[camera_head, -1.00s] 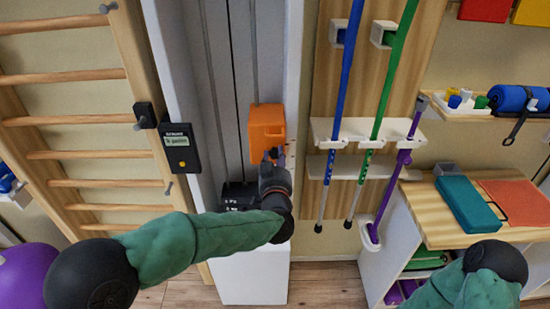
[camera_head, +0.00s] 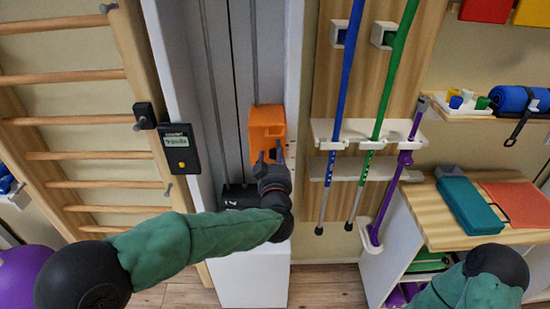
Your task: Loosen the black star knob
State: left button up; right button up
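An orange carriage (camera_head: 267,122) sits on the grey vertical column at the centre. My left gripper (camera_head: 270,156) is at its lower edge, pointing up, with its two dark fingers apart. I cannot make out the black star knob; the gripper covers the area just below the carriage, and I cannot tell whether anything is between the fingers. My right arm shows only as a green sleeve and black joint at the lower right; its gripper is out of view.
A black display box (camera_head: 180,147) hangs left of the column, beside wooden wall bars (camera_head: 85,155). Dark weight blocks (camera_head: 238,196) stand low in the column. To the right are a blue stick (camera_head: 346,85), a green stick (camera_head: 391,85) and a wooden table with a teal box (camera_head: 469,205).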

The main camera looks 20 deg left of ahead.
pick_arm(q)
jog(key=shift+f, duration=0.2)
jog(key=shift+s+d, duration=0.15)
jog(key=shift+s, duration=0.1)
jog(key=v, duration=1.1)
jog(key=shift+s, duration=0.2)
jog(key=shift+r, duration=0.1)
